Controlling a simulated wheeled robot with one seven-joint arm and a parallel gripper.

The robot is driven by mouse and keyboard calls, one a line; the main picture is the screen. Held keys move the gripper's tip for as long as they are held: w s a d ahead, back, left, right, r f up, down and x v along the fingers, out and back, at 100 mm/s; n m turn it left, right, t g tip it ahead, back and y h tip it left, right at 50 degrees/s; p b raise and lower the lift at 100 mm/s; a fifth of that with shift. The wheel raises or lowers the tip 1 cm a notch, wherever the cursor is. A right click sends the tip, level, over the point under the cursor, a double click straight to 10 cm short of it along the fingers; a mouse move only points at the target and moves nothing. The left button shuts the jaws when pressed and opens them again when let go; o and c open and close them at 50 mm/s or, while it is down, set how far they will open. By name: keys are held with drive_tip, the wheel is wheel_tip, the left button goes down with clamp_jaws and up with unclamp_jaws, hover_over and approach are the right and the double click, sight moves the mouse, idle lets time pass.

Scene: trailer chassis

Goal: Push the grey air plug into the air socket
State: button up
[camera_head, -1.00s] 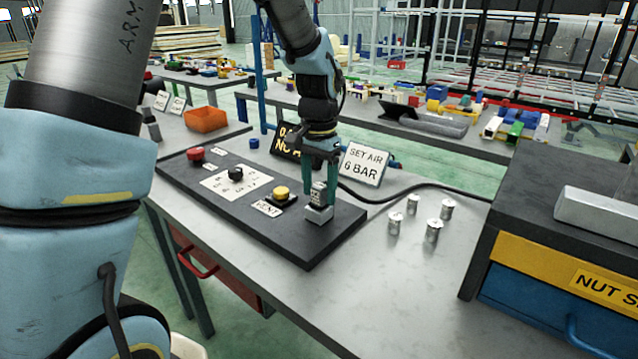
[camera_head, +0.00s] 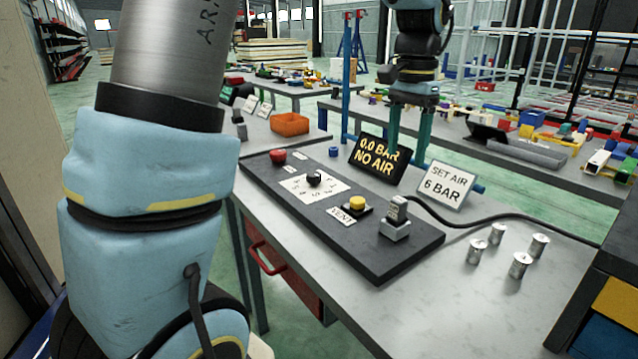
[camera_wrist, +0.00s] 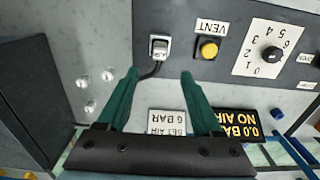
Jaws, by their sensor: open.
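The grey air plug (camera_head: 397,210) stands upright in the grey block of the air socket (camera_head: 394,231), at the near right of the dark panel. How deep the plug sits cannot be told. A black cable runs from the plug to the right. The plug (camera_wrist: 159,47) also shows in the wrist view, ahead of my fingertips and roughly between their lines. My gripper (camera_head: 407,158) is open and empty, above and behind the plug, clear of it. Its two green fingers (camera_wrist: 160,74) are spread apart in the wrist view.
A display (camera_head: 378,162) reads 0.0 BAR NO AIR, beside a SET AIR 6 BAR sign (camera_head: 446,187). The panel carries a yellow VENT button (camera_head: 357,203), a black dial (camera_head: 314,179) and a red button (camera_head: 277,156). Several metal cylinders (camera_head: 497,234) stand to the right.

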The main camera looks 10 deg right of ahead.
drive_tip(key=w+a+f+n, duration=0.1)
drive_tip(key=a+f+n, duration=0.2)
drive_tip(key=a, duration=0.5)
drive_tip(key=w+a+f+n, duration=0.15)
drive_tip(key=a+f, duration=0.25)
drive_tip(key=a, duration=0.5)
drive_tip(key=s+a+f+n, duration=0.2)
drive_tip(key=s+a+n, duration=0.1)
drive_tip(key=a, duration=0.3)
drive_tip(key=s+a+f+n+t, duration=0.1)
drive_tip(key=s+a+f+n, duration=0.2)
drive_tip(key=a, duration=0.4)
drive_tip(key=shift+s+f+t, duration=0.25)
drive_tip(key=shift+f+t, duration=0.05)
drive_tip(key=shift+f, duration=0.05)
drive_tip(key=shift+a+n, duration=0.1)
drive_tip(key=shift+n, duration=0.15)
